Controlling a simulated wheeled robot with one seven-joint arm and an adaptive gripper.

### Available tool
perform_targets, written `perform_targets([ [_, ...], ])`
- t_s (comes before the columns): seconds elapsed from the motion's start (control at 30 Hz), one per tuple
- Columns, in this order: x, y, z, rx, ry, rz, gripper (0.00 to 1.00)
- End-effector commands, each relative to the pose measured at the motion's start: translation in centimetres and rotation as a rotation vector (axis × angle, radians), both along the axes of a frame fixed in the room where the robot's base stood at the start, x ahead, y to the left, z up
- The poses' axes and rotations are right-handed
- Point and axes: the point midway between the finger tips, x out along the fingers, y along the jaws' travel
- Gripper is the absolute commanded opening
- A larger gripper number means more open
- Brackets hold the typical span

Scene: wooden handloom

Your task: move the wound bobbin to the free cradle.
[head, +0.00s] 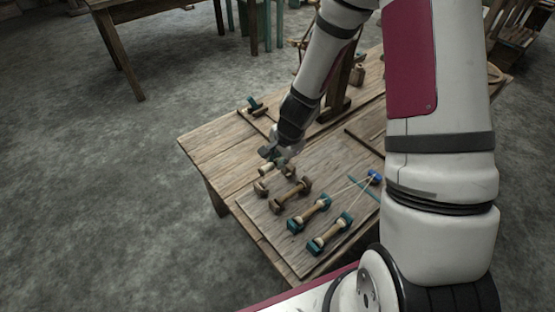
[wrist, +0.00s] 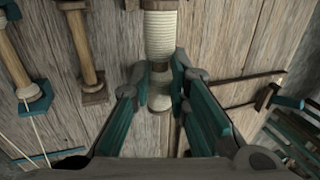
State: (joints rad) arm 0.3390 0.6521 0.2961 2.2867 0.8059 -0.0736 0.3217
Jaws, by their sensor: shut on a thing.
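The wound bobbin (wrist: 162,35), wrapped in cream thread, is held by my gripper (wrist: 158,78). A light wooden block (head: 261,188), perhaps part of a cradle, stands close below the bobbin. The gripper hides most of that spot. I cannot tell whether the bobbin touches anything beneath.
A brown-ended holder with a plain wooden rod (head: 290,192) is beside it. Two teal-ended holders with bobbins (head: 309,213) (head: 329,233) follow nearer the front, with threads running to a blue piece (head: 375,177). A teal block (head: 254,103) lies farther back. The table's left corner (head: 200,145) is clear.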

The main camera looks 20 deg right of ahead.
Motion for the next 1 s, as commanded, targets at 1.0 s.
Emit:
perform_targets([
  [1.0, 0.0, 0.0, -6.2, 0.0, 0.0, 0.003, 0.02],
])
